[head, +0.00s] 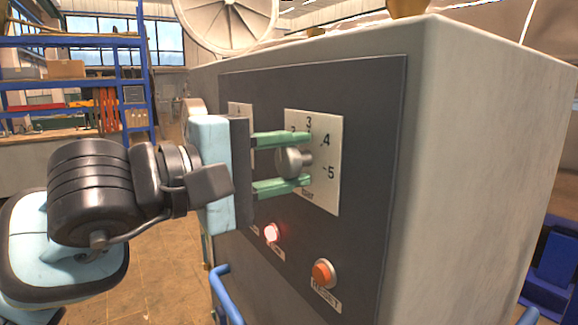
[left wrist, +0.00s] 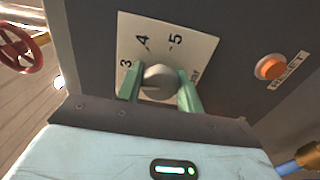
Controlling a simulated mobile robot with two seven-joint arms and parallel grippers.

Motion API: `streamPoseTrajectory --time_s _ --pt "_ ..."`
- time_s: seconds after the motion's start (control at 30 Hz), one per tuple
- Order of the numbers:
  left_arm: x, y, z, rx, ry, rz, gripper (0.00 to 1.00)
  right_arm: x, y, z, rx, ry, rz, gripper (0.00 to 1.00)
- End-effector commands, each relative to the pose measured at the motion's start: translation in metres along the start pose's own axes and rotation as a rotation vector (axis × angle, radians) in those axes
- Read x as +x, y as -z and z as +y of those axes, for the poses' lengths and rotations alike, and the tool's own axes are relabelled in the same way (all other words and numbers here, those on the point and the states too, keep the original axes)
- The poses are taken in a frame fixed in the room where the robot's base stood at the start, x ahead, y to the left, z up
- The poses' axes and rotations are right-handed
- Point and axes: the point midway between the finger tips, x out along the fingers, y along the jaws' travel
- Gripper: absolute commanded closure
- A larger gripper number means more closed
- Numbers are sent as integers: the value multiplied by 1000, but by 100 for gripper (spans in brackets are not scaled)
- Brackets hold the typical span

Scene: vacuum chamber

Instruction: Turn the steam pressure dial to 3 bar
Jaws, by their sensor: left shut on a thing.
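The steam pressure dial is a round grey knob (head: 289,162) on a pale scale plate (head: 325,185) on the dark panel. The plate shows the numbers 2, 3, 4 and 5, with "bar" below. My left gripper (head: 308,160) has its green fingers above and below the knob, shut on it. In the left wrist view the knob (left wrist: 160,82) sits between the two fingers (left wrist: 160,90), and 3, 4 and 5 show on the plate (left wrist: 190,45). Where the dial's pointer stands I cannot tell. My right gripper is not in view.
A second plate (head: 240,110) is partly hidden behind my left gripper. A blue rail (head: 227,296) stands low in front of the cabinet. Blue shelving (head: 120,70) stands at the back left.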

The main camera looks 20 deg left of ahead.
Motion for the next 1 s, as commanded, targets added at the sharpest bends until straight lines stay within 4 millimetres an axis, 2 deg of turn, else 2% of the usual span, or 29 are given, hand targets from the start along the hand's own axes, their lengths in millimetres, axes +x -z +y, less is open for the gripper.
streamPoseTrajectory --time_s 0.33,0.9,0.93,1.0 --pt "0 0 -1 151 2 -1 87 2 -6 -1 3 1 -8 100" --pt "0 0 0 180 2 -1 87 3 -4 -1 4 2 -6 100" --pt "0 0 0 180 2 -1 61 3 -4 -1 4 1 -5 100" --pt "0 0 0 180 2 -1 52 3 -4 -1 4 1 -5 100"
